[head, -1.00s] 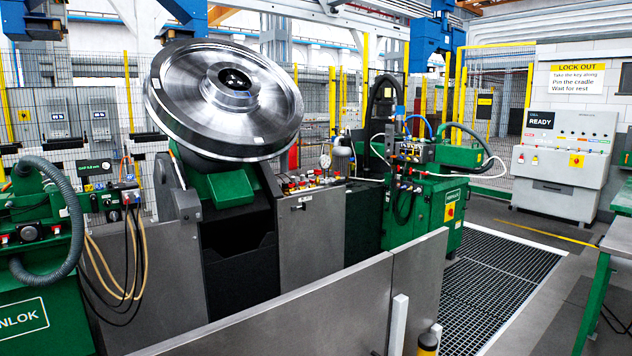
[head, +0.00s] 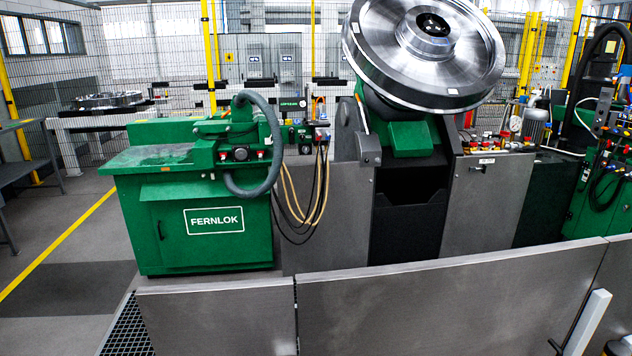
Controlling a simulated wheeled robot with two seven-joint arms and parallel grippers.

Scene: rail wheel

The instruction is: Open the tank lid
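Neither of my grippers is in the head view. I cannot clearly pick out a tank lid. A green cabinet marked FERNLOK (head: 205,220) stands at the left, with a flat green top (head: 150,157) and a door on its front. A thick grey hose (head: 272,150) curves over its right end. A second green cabinet (head: 590,205) is cut off at the right edge, partly behind cables. Whether either one is the tank, I cannot tell.
A large steel rail wheel (head: 390,60) sits tilted on a green and dark cradle (head: 408,140). Low grey metal panels (head: 430,300) run across the front. Cables (head: 300,200) hang beside the FERNLOK cabinet. Open floor (head: 60,285) with a yellow line lies at the left.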

